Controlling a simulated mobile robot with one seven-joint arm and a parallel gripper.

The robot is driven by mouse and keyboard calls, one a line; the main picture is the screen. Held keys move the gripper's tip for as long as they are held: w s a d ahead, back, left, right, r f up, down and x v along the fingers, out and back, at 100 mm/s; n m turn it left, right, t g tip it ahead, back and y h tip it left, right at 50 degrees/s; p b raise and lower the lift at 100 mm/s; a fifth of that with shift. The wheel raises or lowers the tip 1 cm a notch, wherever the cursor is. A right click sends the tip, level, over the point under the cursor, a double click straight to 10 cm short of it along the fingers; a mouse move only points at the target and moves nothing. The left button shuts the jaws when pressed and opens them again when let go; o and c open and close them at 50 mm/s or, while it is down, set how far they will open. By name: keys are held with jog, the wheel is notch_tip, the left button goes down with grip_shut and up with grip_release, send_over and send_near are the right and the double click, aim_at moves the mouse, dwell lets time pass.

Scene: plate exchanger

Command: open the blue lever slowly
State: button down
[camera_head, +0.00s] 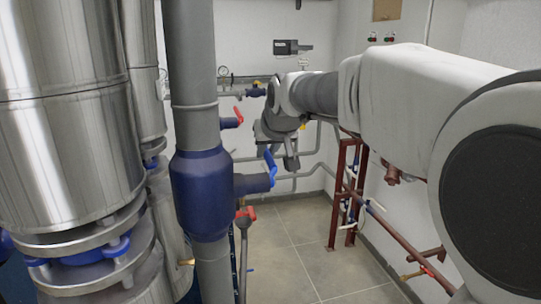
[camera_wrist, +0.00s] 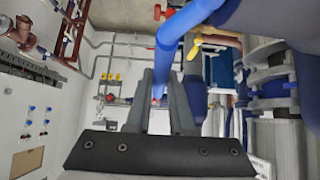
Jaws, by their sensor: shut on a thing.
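The blue lever (camera_head: 270,165) sits on a stub at the right side of a dark blue valve body (camera_head: 200,190) on a thick grey vertical pipe. In the head view it stands steeply, its upper end leaning slightly left. My gripper (camera_head: 290,160) is just right of it, partly hidden by my arm. In the wrist view the lever (camera_wrist: 178,28) runs down from the top centre to between the two grey fingers of my gripper (camera_wrist: 160,88). The fingers are shut on its end part. The exact contact is partly hidden by the fingers.
Large steel cylinders (camera_head: 62,120) fill the left. A red lever (camera_head: 238,115) is above the blue one, and a red handle (camera_head: 246,213) is below. A dark red frame (camera_head: 340,195) stands at the right wall. The tiled floor (camera_head: 295,245) between is clear.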

jog(key=shift+b, duration=0.5)
jog(key=shift+s+r+t+b, duration=0.1)
jog(key=shift+r+t+b, duration=0.35)
jog(key=shift+b, duration=0.5)
jog(key=shift+r+t, duration=0.25)
jog(key=shift+r, duration=0.2)
jog(key=c, duration=0.8)
grip_release()
jog(key=shift+s+f, duration=0.1)
jog(key=shift+s, duration=0.05)
jog(key=v, duration=0.5)
jog(key=b+v, duration=0.1)
jog(key=v, duration=0.5)
jog(key=b+v, duration=0.1)
jog(key=v, duration=0.5)
jog(key=shift+d, duration=0.35)
